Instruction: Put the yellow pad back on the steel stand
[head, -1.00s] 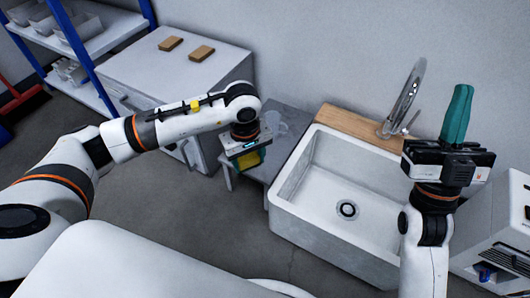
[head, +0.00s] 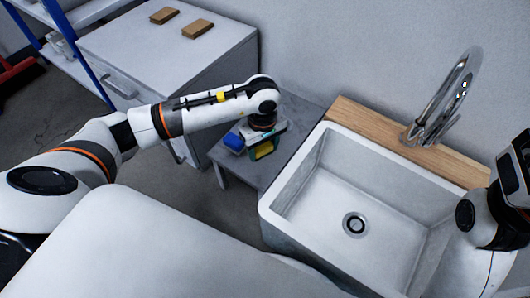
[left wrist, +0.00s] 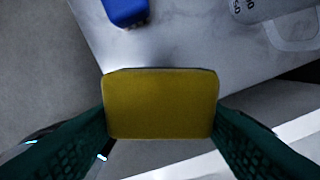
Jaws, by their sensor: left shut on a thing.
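The yellow pad (left wrist: 160,104) is between the green fingers of my left gripper (left wrist: 160,118), which is shut on its two sides. In the head view, the pad (head: 265,149) shows only in part below my left gripper (head: 264,151). They are at the front part of the grey steel stand (head: 300,112), whose top (left wrist: 185,45) also shows in the left wrist view. I cannot tell whether the pad touches it. Only the wrist and part of the body of my right gripper show at the right edge; its fingers are out of frame.
A blue object (head: 235,141) is on the stand beside the pad. A grey mug-like thing with lettering (left wrist: 272,14) stands there too. A white sink (head: 272,200) with a tap (head: 440,105) adjoins on the right. A cabinet (head: 150,50) with two brown blocks stands behind left.

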